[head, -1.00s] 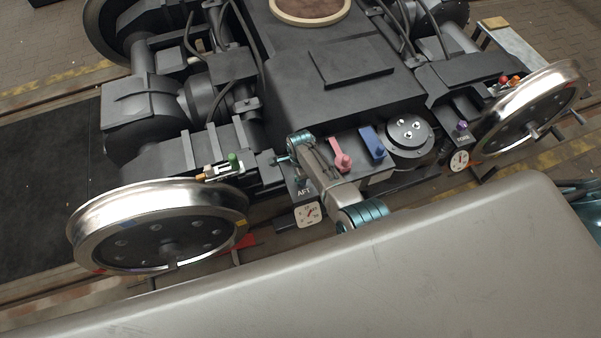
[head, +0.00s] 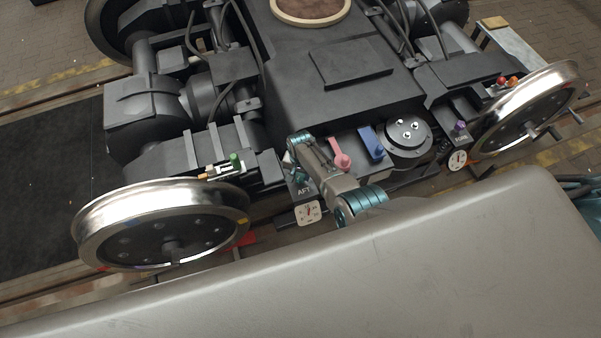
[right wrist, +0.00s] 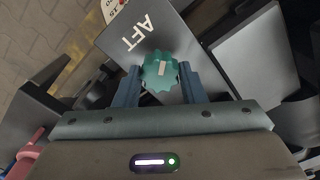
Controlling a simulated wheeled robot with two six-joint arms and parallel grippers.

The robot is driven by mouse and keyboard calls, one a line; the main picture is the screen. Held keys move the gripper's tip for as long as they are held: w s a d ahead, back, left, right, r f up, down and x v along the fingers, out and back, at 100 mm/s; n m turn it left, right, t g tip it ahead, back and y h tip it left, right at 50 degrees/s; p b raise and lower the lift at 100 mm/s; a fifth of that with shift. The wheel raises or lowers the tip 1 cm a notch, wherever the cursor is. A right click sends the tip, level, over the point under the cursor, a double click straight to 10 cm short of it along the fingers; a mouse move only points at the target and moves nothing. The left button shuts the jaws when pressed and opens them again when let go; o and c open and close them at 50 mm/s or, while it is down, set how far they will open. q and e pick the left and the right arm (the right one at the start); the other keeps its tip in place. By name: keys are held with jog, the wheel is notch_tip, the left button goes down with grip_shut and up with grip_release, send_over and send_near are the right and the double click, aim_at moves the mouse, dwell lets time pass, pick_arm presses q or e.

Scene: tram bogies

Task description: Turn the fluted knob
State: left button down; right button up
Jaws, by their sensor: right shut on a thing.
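The teal fluted knob (right wrist: 160,71) sits on a dark plate marked AFT (right wrist: 150,38) and has a pale pointer mark on its face. In the right wrist view my right gripper (right wrist: 159,82) has its two fingers on either side of the knob, shut on it. In the head view my right gripper (head: 298,172) is at the AFT plate, and the arm mostly hides the knob. A white dial gauge (head: 307,212) with a red needle hangs just below the plate. My left gripper is not in view.
A pink lever (head: 340,155), a blue lever (head: 371,143) and a round black cover (head: 408,134) lie right of my right gripper. A purple knob (head: 460,127) stands by another gauge (head: 457,160). Steel wheels (head: 160,200) flank the bogie frame.

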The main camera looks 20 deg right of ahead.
aim_at(300, 175)
jog(key=n, duration=0.4)
jog(key=shift+a+n, duration=0.1)
jog(key=shift+n, duration=0.2)
jog(key=shift+n+p, duration=0.5)
jog(key=shift+n, duration=2)
jog(key=o, duration=1)
notch_tip(300, 175, up, 9)
jog(key=p, duration=0.2)
jog(key=shift+p, duration=0.3)
jog(key=shift+r, duration=0.9)
